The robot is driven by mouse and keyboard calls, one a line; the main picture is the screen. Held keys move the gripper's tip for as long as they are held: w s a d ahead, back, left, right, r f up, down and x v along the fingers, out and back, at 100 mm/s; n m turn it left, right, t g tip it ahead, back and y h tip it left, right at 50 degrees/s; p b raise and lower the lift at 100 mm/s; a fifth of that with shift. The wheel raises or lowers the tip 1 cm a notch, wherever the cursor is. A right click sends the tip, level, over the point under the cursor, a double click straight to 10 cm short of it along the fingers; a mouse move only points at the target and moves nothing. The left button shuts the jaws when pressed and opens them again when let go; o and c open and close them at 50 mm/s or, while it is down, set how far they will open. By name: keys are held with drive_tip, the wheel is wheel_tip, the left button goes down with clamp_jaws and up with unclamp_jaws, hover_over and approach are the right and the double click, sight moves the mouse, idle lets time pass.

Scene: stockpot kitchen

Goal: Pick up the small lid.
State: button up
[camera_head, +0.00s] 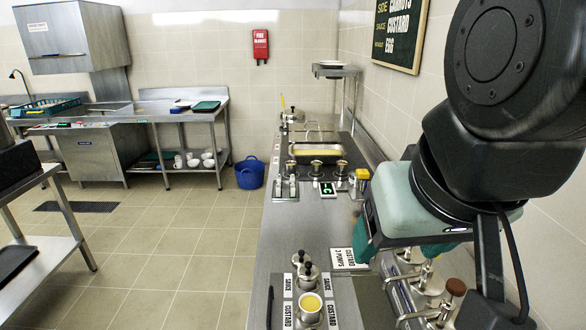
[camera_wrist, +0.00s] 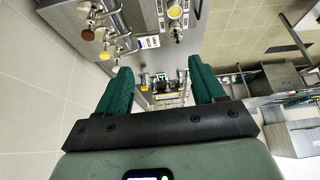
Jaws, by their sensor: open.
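A small round metal lid with a knob (camera_head: 308,274) appears to sit behind an open pot of yellow custard (camera_head: 310,304) at the counter's near end. Other small metal lids with knobs (camera_head: 316,164) show farther back; I cannot tell which one is the small lid. In the wrist view the yellow pot (camera_wrist: 175,12) is at the top, with a metal knobbed piece (camera_wrist: 177,32) just below it. My gripper (camera_head: 403,248) is above the counter's right side, apart from these lids. In the wrist view its green fingers (camera_wrist: 160,68) are spread, with nothing between them.
Metal pump dispensers (camera_head: 428,285) stand below my gripper along the right. A white card (camera_head: 348,258) lies near the left finger. A rectangular pan (camera_head: 318,150) is farther back. The steel counter (camera_head: 290,225) has bare room in the middle. A tiled wall borders the right.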

drive_tip(key=shift+o, duration=0.8)
